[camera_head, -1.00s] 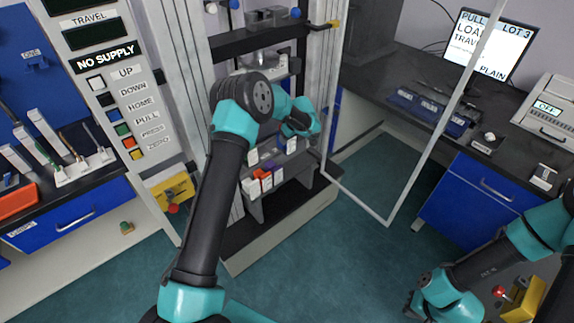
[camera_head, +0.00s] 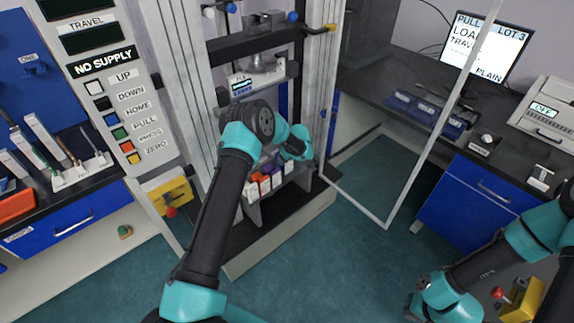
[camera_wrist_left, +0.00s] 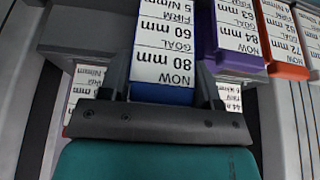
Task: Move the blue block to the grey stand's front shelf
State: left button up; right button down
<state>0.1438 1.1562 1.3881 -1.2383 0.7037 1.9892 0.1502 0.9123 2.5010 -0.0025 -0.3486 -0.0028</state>
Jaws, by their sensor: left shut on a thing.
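The blue block (camera_wrist_left: 162,93) shows in the left wrist view with a white label reading 80 mm, GOAL 60 mm, FIRM. My left gripper (camera_wrist_left: 163,76) has a finger at each side of it and is shut on it. In the head view my left wrist hides the fingers and the block. The grey stand (camera_head: 252,214) is below and behind my left wrist, inside the tall machine frame. Its front shelf is partly hidden, with labelled blocks on it. My right gripper (camera_head: 414,302) is low on the right, over the floor; its fingers are not clear.
A purple block (camera_wrist_left: 229,50) and an orange block (camera_wrist_left: 288,70) stand beside the blue one. More labelled blocks show lower down. The machine's crosshead (camera_head: 255,80) hangs above my left wrist. A clear door frame (camera_head: 385,222) stands open on the right. Floor in front is free.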

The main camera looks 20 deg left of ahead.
pick_arm(q)
jog(key=shift+f, duration=1.9)
jog(key=shift+f, duration=0.15)
jog(key=o, duration=1)
jog(key=shift+c, duration=0.2)
jog(key=shift+d+r, duration=0.15)
jog(key=shift+r, duration=0.35)
jog(key=v, duration=1.1)
jog(key=shift+s, duration=0.15)
jog(key=shift+d+r, duration=0.1)
